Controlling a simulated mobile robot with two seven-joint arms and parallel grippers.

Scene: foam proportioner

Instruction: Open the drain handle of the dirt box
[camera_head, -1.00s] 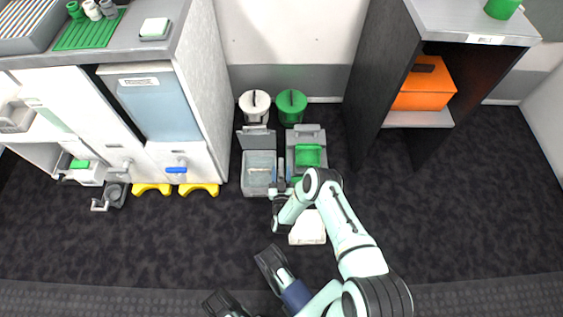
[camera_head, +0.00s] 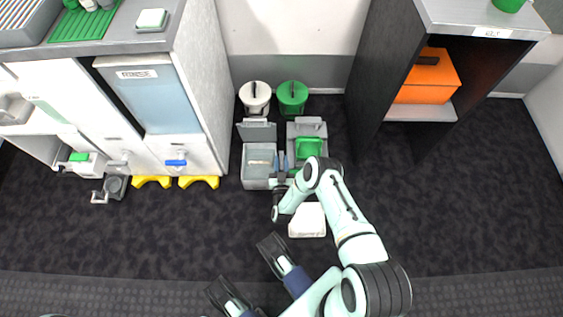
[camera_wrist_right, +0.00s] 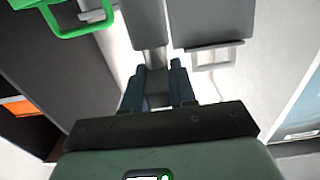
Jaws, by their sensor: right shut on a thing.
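Two grey boxes stand side by side on the floor: a left one with a clear, watery inside (camera_head: 259,178) and a right one with a green insert (camera_head: 308,147). I cannot tell which is the dirt box. My right gripper (camera_head: 281,168) reaches between them from the front. In the right wrist view, my right gripper (camera_wrist_right: 157,95) is shut on a grey bar (camera_wrist_right: 148,25), which may be the drain handle. A green loop handle (camera_wrist_right: 72,32) and a pale grey handle (camera_wrist_right: 213,58) flank it. My left gripper (camera_head: 248,270) is open and empty at the bottom, its fingers apart.
A white bucket (camera_head: 255,98) and a green bucket (camera_head: 292,98) stand behind the boxes. A white block (camera_head: 308,219) lies on the floor below my right arm. A RINSE cabinet (camera_head: 190,152) with a blue handle is left; a dark shelf with an orange box (camera_head: 425,85) is right.

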